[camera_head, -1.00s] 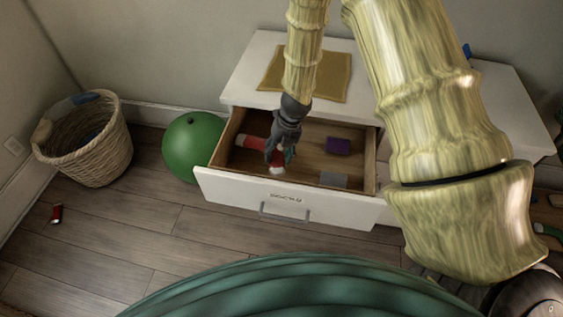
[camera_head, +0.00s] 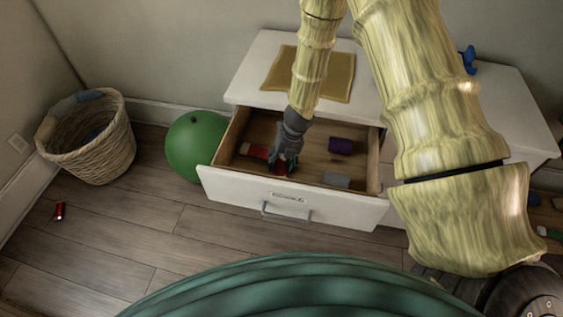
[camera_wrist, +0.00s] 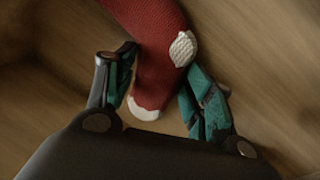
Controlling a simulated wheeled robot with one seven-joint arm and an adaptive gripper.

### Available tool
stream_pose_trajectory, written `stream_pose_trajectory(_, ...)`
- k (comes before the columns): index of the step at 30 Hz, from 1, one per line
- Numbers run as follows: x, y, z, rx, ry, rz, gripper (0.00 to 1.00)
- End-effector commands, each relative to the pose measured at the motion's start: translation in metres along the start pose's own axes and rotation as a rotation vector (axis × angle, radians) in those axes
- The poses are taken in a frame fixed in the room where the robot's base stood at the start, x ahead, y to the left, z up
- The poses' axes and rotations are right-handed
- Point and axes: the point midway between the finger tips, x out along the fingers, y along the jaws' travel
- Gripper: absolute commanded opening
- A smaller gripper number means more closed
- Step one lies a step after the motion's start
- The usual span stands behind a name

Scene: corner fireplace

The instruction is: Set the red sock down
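The red sock (camera_wrist: 160,50), with a white toe and white heel, lies between the two fingers of my gripper (camera_wrist: 162,72) in the wrist view. The fingers slant inward and their green pads press against its sides. In the head view my gripper (camera_head: 288,158) is down inside the open drawer (camera_head: 290,192), on its left side.
A purple roll (camera_head: 341,145) and a grey item (camera_head: 336,180) lie to the right in the drawer. A green ball (camera_head: 196,147) is beside the drawer. A wicker basket (camera_head: 92,150) and a small red item (camera_head: 59,211) are at left. A yellow cloth (camera_head: 335,75) lies on top.

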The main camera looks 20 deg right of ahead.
Motion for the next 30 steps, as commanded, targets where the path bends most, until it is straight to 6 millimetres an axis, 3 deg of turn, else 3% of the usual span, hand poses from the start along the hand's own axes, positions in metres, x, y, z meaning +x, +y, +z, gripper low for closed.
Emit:
stream_pose_trajectory(2, 0.0, 0.0, 0.0, 0.0, 0.0, 0.0, 0.73)
stream_pose_trajectory(16, -0.008, 0.001, 0.001, -0.001, -0.001, 0.0, 0.73)
stream_pose_trajectory(30, -0.079, 0.001, 0.001, -0.002, -0.002, -0.001, 0.73)
